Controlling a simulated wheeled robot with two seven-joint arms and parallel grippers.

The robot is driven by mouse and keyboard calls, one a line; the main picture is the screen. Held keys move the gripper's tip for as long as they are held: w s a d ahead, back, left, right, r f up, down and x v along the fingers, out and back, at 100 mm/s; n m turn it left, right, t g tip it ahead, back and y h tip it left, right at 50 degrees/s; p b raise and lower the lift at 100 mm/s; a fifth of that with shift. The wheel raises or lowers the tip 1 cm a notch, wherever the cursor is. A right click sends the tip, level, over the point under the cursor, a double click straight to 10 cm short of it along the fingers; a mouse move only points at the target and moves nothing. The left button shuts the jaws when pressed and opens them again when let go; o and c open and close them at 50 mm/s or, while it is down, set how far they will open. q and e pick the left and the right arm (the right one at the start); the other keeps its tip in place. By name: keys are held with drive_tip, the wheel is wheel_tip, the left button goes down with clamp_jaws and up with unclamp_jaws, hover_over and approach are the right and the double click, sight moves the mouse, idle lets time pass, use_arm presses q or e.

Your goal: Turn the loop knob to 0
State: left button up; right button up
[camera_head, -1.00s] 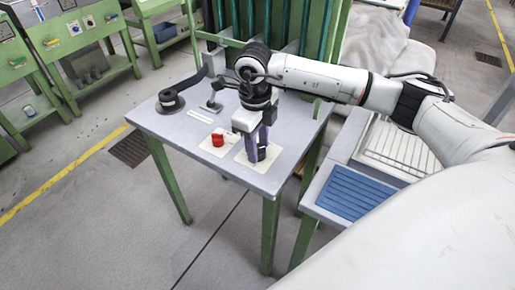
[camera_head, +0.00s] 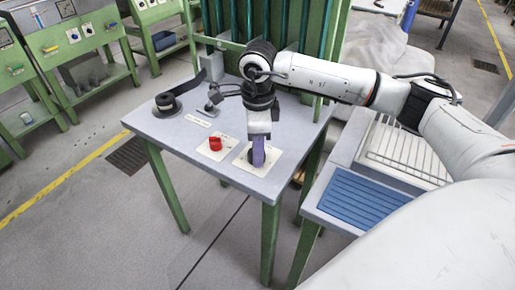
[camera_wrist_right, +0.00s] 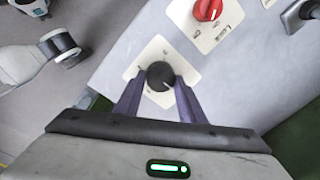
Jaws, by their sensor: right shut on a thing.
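A round black knob (camera_wrist_right: 160,75) sits on a pale plate (camera_wrist_right: 156,52) on the grey table. My right gripper (camera_head: 258,155) reaches down over this plate, and its purple fingers hide most of the knob in the head view. In the right wrist view, the fingertips (camera_wrist_right: 160,82) are on either side of the black knob and shut on it. A small light pointer mark shows near the knob's lower right edge. The markings on its plate are too small to read. My left gripper is not in view.
A red knob (camera_head: 215,143) on its own pale plate sits just left of the black knob. A black round part (camera_head: 167,103) and a small lever (camera_head: 210,107) stand farther back on the table (camera_head: 190,140). Green bars rise behind it.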

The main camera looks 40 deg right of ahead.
idle(0.3)
drive_tip(key=o, duration=1)
drive_tip(key=shift+o, duration=0.2)
wheel_tip(320, 180, up, 10)
drive_tip(key=shift+s+a+r, duration=0.2)
drive_tip(key=shift+s, duration=0.1)
drive_tip(key=shift+f, duration=0.1)
